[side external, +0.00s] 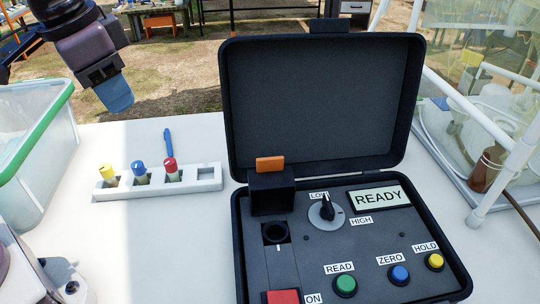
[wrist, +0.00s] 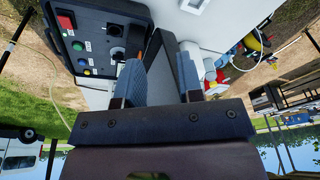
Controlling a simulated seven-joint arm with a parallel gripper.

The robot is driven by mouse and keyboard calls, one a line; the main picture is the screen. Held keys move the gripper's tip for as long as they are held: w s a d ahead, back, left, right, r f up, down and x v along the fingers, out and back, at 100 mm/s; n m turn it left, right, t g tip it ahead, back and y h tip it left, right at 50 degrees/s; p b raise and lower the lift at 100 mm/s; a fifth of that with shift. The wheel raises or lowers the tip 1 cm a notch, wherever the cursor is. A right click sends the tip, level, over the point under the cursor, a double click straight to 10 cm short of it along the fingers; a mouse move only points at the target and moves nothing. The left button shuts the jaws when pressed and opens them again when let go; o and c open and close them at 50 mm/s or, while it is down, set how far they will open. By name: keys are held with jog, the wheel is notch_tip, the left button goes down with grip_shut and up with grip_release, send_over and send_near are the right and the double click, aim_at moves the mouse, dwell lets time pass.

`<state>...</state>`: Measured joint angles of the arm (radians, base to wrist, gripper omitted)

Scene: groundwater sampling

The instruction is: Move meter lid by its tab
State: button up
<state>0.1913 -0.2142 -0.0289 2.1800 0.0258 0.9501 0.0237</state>
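The meter (side external: 330,240) sits in a black case on the white table, with the case's large cover (side external: 320,105) standing open behind it. The small black meter lid (side external: 271,190) stands upright at the panel's back left, its orange tab (side external: 270,164) on top. The round sample well (side external: 276,233) in front of it is uncovered. My gripper (side external: 115,93) is high at the upper left, well apart from the tab. In the wrist view my gripper (wrist: 160,65) shows its two blue fingers spread, with nothing visibly held. An orange sliver shows beside the left finger, perhaps the tab.
A white rack (side external: 160,182) with yellow-, blue- and red-capped vials stands left of the case, a blue pen (side external: 168,142) behind it. A green-rimmed bin (side external: 30,150) is at the left edge. A white pipe frame (side external: 505,165) with a brown bottle (side external: 487,168) stands right.

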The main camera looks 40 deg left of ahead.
aim_at(270, 158)
jog(key=shift+w+d+f+m+g+y, duration=0.4)
jog(key=shift+w+d+f+m, duration=0.95)
jog(key=shift+w+d, duration=2.45)
jog(key=shift+w+d+f+m+g+y, duration=0.1)
jog(key=shift+w+d+f+m+g, duration=1.1)
jog(key=shift+w+d, duration=2.55)
jog(key=shift+m+t, duration=0.45)
jog(key=shift+t, duration=0.25)
jog(key=f, duration=0.3)
jog(key=w+a+f, duration=0.1)
jog(key=f, duration=0.7)
jog(key=shift+w+a+f, duration=0.15)
jog(key=shift+w+a, duration=0.2)
grip_shut()
